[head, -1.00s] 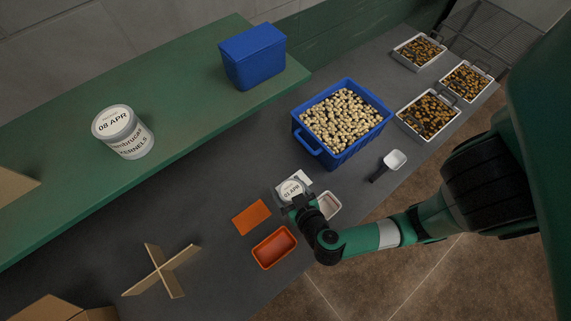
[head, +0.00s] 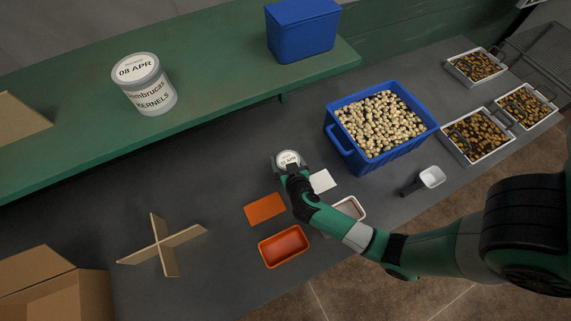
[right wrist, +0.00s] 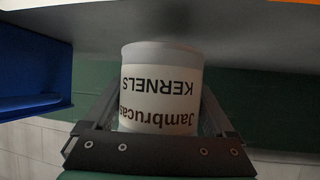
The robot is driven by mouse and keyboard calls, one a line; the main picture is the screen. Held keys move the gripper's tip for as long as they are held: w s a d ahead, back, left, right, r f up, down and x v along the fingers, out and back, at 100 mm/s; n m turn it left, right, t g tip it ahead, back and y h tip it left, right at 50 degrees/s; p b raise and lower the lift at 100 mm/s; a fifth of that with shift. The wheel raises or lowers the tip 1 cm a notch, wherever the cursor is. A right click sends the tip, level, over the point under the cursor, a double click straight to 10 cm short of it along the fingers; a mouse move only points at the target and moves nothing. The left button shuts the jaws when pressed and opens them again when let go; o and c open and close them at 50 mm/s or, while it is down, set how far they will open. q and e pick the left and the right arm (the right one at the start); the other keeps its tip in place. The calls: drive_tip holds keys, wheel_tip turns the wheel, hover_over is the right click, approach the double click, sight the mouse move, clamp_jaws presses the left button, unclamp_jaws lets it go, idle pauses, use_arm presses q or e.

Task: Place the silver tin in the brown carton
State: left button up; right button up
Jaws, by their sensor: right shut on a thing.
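The silver tin (head: 289,158) has a white lid label with a date and stands upright in my right gripper (head: 286,170). In the right wrist view the tin (right wrist: 160,88) shows upside down with a "KERNELS" label, between the two fingers of the right gripper (right wrist: 160,115), which is shut on it. I cannot tell how far its base is above the grey counter. The open brown carton (head: 50,295) is at the bottom left of the head view, partly cut off, well left of the tin. My left gripper is not in view.
A cardboard cross divider (head: 162,244) stands between carton and tin. An orange card (head: 265,209), orange tray (head: 284,246), white card (head: 322,181) and blue crate (head: 380,125) are near the gripper. A larger tin (head: 145,84) and blue box (head: 303,30) stand on the green shelf.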

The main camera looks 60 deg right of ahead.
wheel_tip(320, 180, down, 4)
drive_tip(key=b, duration=0.2)
drive_tip(key=shift+w+d+r+b, duration=0.1)
drive_tip(key=shift+w+b, duration=0.05)
drive_tip(key=shift+b, duration=0.15)
drive_tip(key=shift+r, duration=0.1)
drive_tip(key=o, duration=1.3)
drive_tip(key=shift+r, duration=0.15)
drive_tip(key=p+v, duration=0.5)
drive_tip(key=v, duration=0.6)
drive_tip(key=shift+a+r, duration=0.1)
drive_tip(key=shift+a, duration=0.1)
drive_tip(key=shift+s+a, duration=0.1)
drive_tip(key=shift+s, duration=0.2)
